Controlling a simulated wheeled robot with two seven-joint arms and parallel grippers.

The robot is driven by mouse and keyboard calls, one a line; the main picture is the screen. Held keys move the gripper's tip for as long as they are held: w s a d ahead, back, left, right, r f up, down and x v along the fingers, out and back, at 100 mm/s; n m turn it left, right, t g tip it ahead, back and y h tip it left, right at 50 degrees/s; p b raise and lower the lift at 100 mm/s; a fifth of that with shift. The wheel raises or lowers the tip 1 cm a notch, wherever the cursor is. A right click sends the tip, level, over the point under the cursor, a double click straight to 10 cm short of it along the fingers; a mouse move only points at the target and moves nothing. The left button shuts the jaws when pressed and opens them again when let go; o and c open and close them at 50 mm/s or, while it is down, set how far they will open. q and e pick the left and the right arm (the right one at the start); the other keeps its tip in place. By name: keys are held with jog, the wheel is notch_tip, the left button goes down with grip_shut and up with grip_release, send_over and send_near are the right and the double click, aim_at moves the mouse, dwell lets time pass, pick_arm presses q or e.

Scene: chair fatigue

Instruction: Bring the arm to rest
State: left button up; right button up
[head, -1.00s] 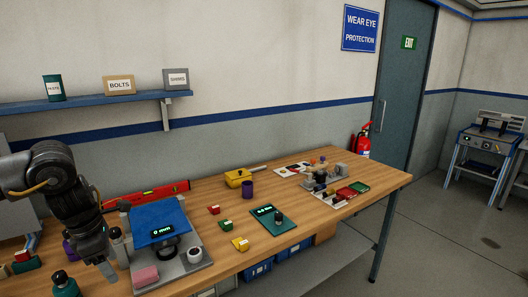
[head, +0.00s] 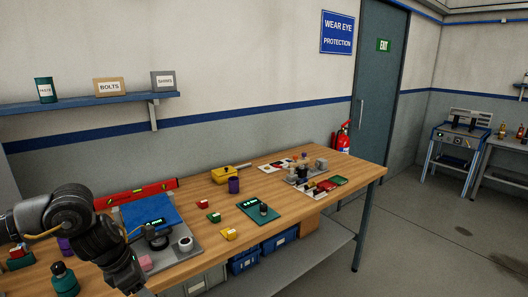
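My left arm comes in from the left over the left end of the wooden workbench (head: 285,195). Its gripper (head: 142,292) points down at the bottom edge of the head view, in front of the grey test fixture (head: 190,251). The fingertips are cut off by the frame edge, so their opening does not show. My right gripper is not in view.
A green bottle (head: 64,281) stands left of my gripper. A red level (head: 135,194) lies behind the fixture. Small coloured blocks, a green device (head: 260,209), a purple cup (head: 234,185) and a yellow box (head: 222,174) are mid-bench. Open floor lies right of the bench.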

pick_arm(q)
jog(key=s+d+f+n+t+h, duration=0.15)
jog(key=d+n, duration=0.25)
jog(key=d, duration=0.5)
jog(key=s+d+f+n+t+h, duration=0.1)
jog(key=s+d+f+n+h, duration=0.2)
jog(key=d, duration=0.6)
jog(key=s+d+f+n+t+h, duration=0.1)
jog(key=d+n+t+h, duration=0.1)
jog(key=d+n, duration=0.5)
jog(key=s+a+f+n+g+y, duration=0.1)
jog(key=s+a+f+n+y, duration=0.2)
jog(key=s+a+f+n, duration=0.5)
jog(key=s+a+f+n+g+y, duration=0.1)
jog(key=s+a+f+n+y, duration=0.15)
jog(key=s+a+n, duration=0.65)
jog(key=s+a+f+n+g+y, duration=0.1)
jog(key=s+a+f+n+y, duration=0.3)
jog(key=n, duration=0.9)
notch_tip(320, 180, down, 25)
jog(key=s+d+g, duration=0.1)
jog(key=s+g, duration=0.1)
jog(key=s, duration=0.1)
jog(key=s+a+f, duration=0.2)
jog(key=s+f, duration=1.4)
jog(key=shift+s+a+f+g, duration=0.25)
jog(key=shift+f+g, duration=0.15)
jog(key=shift+g, duration=0.05)
